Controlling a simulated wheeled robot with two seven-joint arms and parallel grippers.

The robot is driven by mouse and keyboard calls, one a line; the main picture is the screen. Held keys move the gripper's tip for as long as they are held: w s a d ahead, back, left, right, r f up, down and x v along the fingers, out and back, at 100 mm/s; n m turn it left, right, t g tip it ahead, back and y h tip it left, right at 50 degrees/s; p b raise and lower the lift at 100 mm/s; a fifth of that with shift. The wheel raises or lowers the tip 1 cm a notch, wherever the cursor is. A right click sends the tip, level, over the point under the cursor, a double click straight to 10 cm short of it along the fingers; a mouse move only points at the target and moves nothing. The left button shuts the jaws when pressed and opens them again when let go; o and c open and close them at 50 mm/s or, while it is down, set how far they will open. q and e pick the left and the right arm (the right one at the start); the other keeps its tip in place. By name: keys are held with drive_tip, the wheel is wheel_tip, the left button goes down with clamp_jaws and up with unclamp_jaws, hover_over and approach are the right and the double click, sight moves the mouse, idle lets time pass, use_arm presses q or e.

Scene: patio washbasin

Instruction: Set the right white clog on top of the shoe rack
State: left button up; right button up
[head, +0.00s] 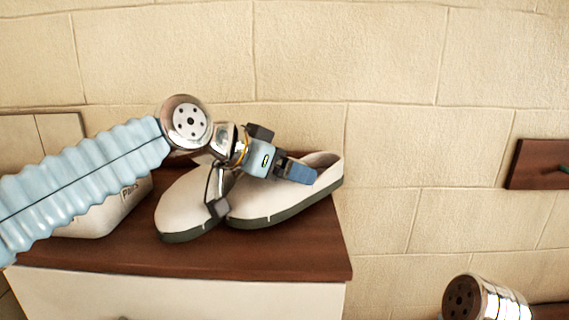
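Two white clogs with dark soles stand side by side on the brown wooden top of the shoe rack (300,262). The right white clog (260,204) has its toe towards the front left and its heel towards the back right. The left white clog (178,208) is close beside it, partly hidden by my arm. My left gripper (257,190) is over the right clog with its fingers spread. One dark fingertip is by the toes between the clogs; the blue-padded finger is near the opening. Contact is unclear. My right gripper is out of view; only part of that arm shows.
A rounded whitish object with dark lettering (105,215) stands on the rack's left side, partly behind my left arm. A pale block wall (400,110) rises behind. A dark wooden board with a peg (540,165) is on the wall at right.

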use_arm(q)
drive_tip(key=shift+f+b, duration=0.45)
idle(0.4)
drive_tip(key=o, duration=1.3)
